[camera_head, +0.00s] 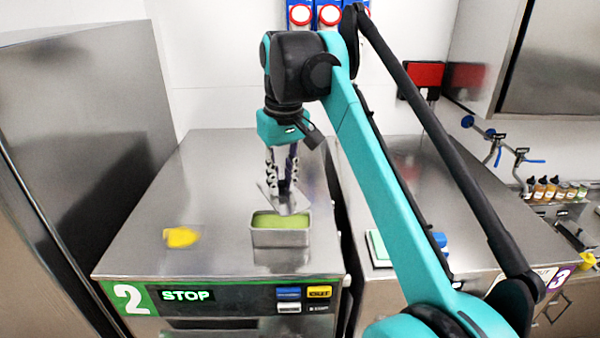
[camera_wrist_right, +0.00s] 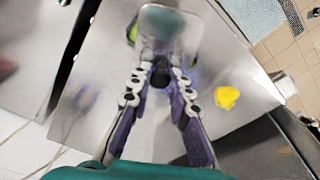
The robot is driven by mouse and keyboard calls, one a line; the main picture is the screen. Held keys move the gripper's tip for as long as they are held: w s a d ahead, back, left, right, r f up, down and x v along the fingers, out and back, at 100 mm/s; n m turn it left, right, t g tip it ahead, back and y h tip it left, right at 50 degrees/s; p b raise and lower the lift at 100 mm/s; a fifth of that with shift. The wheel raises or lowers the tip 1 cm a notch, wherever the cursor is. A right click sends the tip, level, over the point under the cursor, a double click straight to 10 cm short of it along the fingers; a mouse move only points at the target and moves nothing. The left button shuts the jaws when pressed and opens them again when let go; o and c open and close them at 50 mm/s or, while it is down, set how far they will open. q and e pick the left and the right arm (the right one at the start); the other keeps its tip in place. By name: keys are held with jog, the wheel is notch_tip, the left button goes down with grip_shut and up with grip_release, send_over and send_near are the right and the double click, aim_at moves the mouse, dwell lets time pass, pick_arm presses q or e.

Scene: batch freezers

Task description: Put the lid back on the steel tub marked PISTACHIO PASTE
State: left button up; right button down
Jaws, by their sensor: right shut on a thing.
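The steel tub (camera_head: 280,239) stands open on top of the freezer marked 2, with green paste showing inside. No marking is readable on it. My right gripper (camera_head: 282,186) points down just behind and above the tub. It is shut on the steel lid (camera_head: 288,206), a thin shiny plate that looks tilted, its near edge close to the tub's back rim. In the right wrist view the lid (camera_wrist_right: 170,28) is held at the tips of the right gripper (camera_wrist_right: 160,76) and hides most of what lies under it; a little green shows beside it. My left gripper is out of view.
A yellow object (camera_head: 181,237) lies on the steel top (camera_head: 160,210) left of the tub, with clear room around it. A tall steel cabinet (camera_head: 85,130) stands at the left. To the right, past a gap, is another steel top, partly hidden by my right arm.

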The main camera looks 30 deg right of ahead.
aim_at(280, 195)
jog(key=shift+w+a+f+b, duration=0.15)
jog(key=shift+a+f+b, duration=0.05)
jog(key=shift+f+b, duration=0.2)
jog(key=shift+w+a+f+b, duration=0.15)
jog(key=shift+f+b, duration=0.15)
jog(key=shift+f, duration=0.1)
jog(key=f+b, duration=0.3)
jog(key=shift+s+d+f, duration=0.1)
jog(key=shift+s+d, duration=0.1)
jog(key=shift+w+a+f+b, duration=0.1)
jog(key=shift+f+b, duration=0.4)
jog(key=shift+f, duration=0.3)
jog(key=shift+p, duration=0.45)
jog(key=shift+f, duration=0.15)
dwell(0.8)
jog(key=shift+p, duration=0.3)
dwell(0.4)
jog(key=c, duration=0.9)
grip_release()
